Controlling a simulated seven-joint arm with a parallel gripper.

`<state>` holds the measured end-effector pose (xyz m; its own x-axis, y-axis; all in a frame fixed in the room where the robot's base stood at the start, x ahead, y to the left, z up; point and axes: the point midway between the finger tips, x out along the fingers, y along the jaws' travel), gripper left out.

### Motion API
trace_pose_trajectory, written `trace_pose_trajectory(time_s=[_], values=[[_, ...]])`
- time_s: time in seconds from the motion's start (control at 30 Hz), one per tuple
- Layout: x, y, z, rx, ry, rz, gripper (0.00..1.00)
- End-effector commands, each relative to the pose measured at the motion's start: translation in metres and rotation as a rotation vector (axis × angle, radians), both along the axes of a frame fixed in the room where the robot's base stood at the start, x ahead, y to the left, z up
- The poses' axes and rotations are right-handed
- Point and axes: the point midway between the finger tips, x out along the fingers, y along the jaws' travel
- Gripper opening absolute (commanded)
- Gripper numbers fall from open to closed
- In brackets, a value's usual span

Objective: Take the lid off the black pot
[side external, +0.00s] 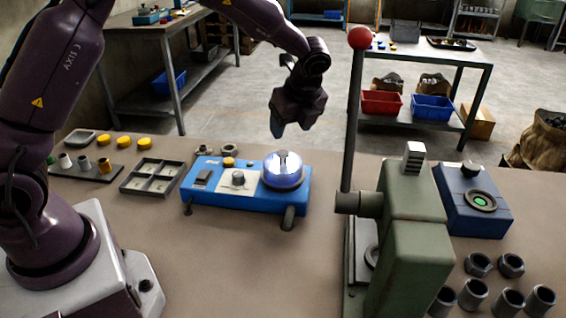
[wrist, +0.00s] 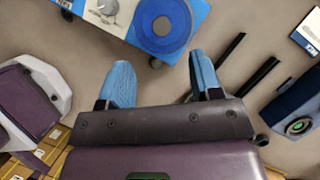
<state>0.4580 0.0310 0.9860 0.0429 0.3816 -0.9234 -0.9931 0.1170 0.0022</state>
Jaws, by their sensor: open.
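I cannot make out a black pot with a lid in either view. My gripper (side external: 291,128) is open and empty, pointing down, above and apart from the blue device (side external: 213,211). A round glowing dome (side external: 283,177) with a dark top piece sits at the right end of that device, a little below my gripper. In the wrist view my two blue fingers (wrist: 160,66) stand apart, with nothing between them. The device's round blue end (wrist: 163,45) lies just beyond them, at the top of the picture.
A green press (side external: 405,230) with a red-knobbed lever (side external: 360,38) stands right of my gripper. A blue box (side external: 473,215) and several dark cups and nuts (side external: 473,294) lie farther right. A grey divided tray (side external: 153,176) is at left. The front middle is clear.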

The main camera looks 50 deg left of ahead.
Motion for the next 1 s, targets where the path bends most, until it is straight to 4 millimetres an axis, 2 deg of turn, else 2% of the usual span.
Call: trace_pose_trajectory(time_s=[0.1, 0.37, 0.63, 0.73, 0.97, 1.0], values=[[0.000, 0.008, -0.020, -0.001, 0.002, 0.003, 0.59], [0.001, 0.016, -0.040, -0.001, 0.000, 0.003, 0.59], [0.004, 0.027, -0.077, -0.001, 0.000, 0.005, 0.59], [0.005, 0.029, -0.083, -0.001, -0.004, 0.004, 0.59], [0.005, 0.030, -0.084, -0.002, -0.005, 0.003, 0.59], [0.005, 0.030, -0.084, -0.001, -0.004, 0.004, 0.52]])
